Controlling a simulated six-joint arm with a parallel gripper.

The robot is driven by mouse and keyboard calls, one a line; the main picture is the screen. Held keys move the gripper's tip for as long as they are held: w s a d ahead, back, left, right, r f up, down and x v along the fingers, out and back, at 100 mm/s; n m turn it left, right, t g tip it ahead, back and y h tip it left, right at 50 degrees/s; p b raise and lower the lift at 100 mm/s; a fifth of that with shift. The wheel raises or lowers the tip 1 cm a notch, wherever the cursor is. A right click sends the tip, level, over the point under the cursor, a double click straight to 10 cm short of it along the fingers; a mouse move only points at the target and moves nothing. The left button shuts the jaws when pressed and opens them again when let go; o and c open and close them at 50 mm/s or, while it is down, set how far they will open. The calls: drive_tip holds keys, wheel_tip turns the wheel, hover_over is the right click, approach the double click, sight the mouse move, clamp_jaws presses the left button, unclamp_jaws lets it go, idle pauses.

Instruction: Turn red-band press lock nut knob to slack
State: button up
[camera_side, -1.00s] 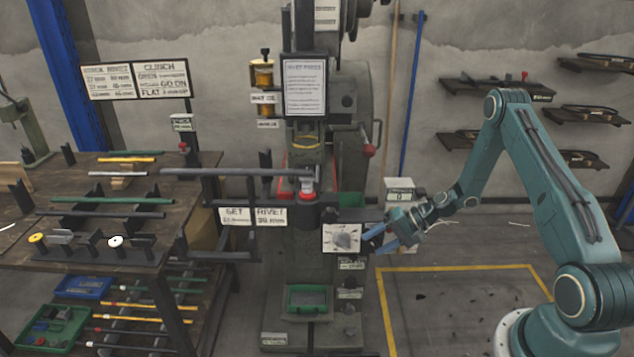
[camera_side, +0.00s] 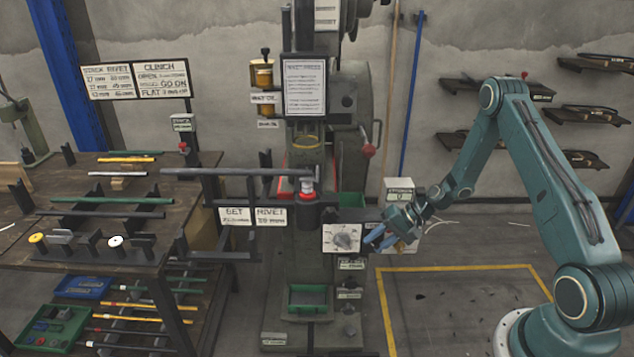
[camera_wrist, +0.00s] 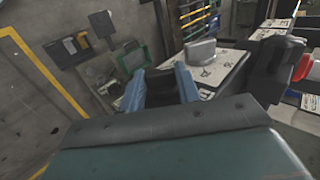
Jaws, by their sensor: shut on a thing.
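The press (camera_side: 350,110) stands in the middle of the side view, with a red collar (camera_side: 306,210) on its front post. A white dial plate (camera_side: 341,238) with a grey pointer knob is on its front; the plate (camera_wrist: 225,68) and pointer knob (camera_wrist: 200,50) show in the wrist view, right of my fingers. My gripper (camera_side: 376,238) is at the plate's right edge in the side view. Its blue fingers (camera_wrist: 160,88) stand apart around a dark part, which I take as the lock nut knob. It is mostly hidden, and its setting cannot be read.
A workbench (camera_side: 140,185) with rods and fixtures stands at the left. A horizontal bar (camera_side: 240,171) reaches from it towards the press. A green-framed tray (camera_side: 308,297) is low on the press.

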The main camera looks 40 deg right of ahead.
drive_tip(key=o, duration=1)
drive_tip(key=v, duration=1.4)
drive_tip(key=shift+f, duration=0.1)
